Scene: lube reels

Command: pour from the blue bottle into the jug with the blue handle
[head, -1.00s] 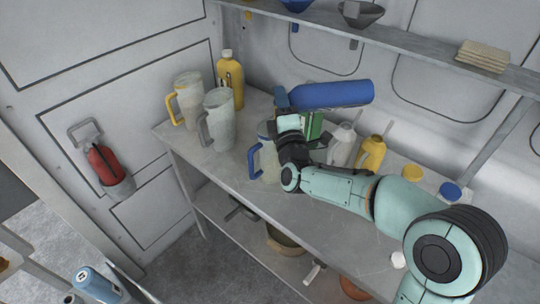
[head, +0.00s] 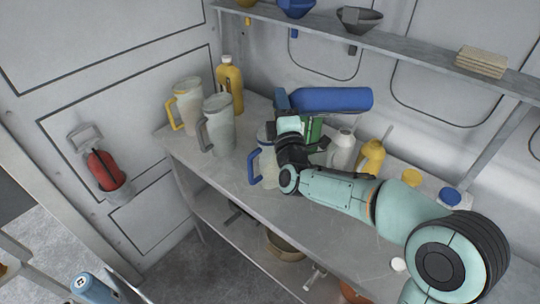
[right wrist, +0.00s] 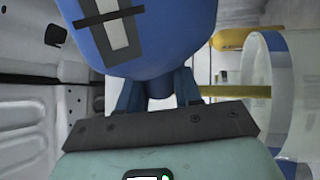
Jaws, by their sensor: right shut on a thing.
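The blue bottle (head: 335,99) lies almost level in the air above the bench in the head view, its wide body pointing right. My right gripper (head: 284,105) is shut on it near its left end. In the right wrist view the bottle (right wrist: 150,30) fills the top middle, with a dark and pale label. Its mouth is hidden. The jug with the blue handle (head: 253,168) stands upright on the bench, just below and left of my right gripper and partly hidden by it. The clear jug wall also shows at the right of the right wrist view (right wrist: 288,90). My left gripper is out of view.
A yellow-handled jug (head: 187,105) and a grey-handled jug (head: 219,127) stand left on the bench (head: 215,170), near a yellow bottle (head: 230,88). A green container (head: 313,130), a white can (head: 341,150) and a yellow can (head: 371,157) stand behind my right arm. A shelf (head: 420,62) runs above.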

